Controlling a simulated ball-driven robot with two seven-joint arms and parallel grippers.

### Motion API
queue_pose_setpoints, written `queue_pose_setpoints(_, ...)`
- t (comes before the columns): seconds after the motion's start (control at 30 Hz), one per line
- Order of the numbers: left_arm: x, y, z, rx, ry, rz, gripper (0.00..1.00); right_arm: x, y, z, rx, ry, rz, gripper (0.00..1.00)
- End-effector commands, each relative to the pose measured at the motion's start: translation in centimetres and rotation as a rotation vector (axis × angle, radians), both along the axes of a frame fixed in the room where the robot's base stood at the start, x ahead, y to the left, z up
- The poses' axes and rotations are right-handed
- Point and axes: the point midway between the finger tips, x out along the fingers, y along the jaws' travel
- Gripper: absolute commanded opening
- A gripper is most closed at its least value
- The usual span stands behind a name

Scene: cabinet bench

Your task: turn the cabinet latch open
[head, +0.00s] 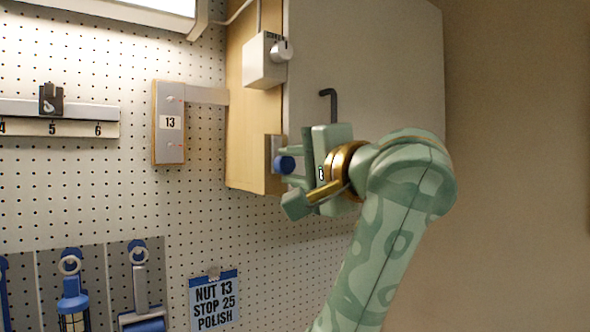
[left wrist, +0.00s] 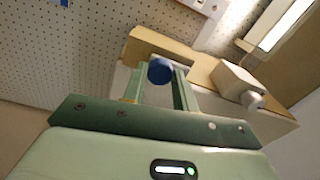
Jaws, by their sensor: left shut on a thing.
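The cabinet (head: 365,65) has a grey door face and a pale wooden side. The latch's blue knob (head: 284,164) sits at the cabinet's lower left, by a small grey plate (head: 270,150). My left gripper (head: 290,166) is at the knob, with its fingers on either side of it. In the left wrist view the blue knob (left wrist: 160,70) shows between the two green fingertips (left wrist: 160,76), and the gripper is shut on it. The fingers hide part of the latch, so its exact turn cannot be told. My right gripper is not in view.
A white box with a silver knob (head: 265,60) projects from the cabinet above the latch. A dark bent handle (head: 331,105) is on the door above my gripper. A panel marked 13 (head: 169,123) and hanging tools (head: 72,290) are on the pegboard (head: 200,220) at left.

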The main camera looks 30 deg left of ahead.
Motion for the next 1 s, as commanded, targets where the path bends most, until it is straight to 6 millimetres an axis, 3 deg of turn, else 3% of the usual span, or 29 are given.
queue_pose_setpoints(0.43,0.0,0.0,0.0,-0.004,-0.008,0.000,0.06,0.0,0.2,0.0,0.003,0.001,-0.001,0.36)
queue_pose_setpoints(0.47,0.0,0.0,0.0,-0.004,-0.008,0.000,0.34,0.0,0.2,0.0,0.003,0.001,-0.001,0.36)
queue_pose_setpoints(0.53,0.0,0.0,0.0,-0.004,-0.008,0.000,0.50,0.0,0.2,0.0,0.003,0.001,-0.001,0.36)
queue_pose_setpoints(0.83,0.0,-0.1,0.0,-0.003,-0.008,0.000,0.50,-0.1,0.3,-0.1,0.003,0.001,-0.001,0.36)
queue_pose_setpoints(1.0,-0.7,-2.1,-0.2,-0.004,-0.008,-0.006,0.50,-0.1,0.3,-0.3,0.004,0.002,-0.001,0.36)
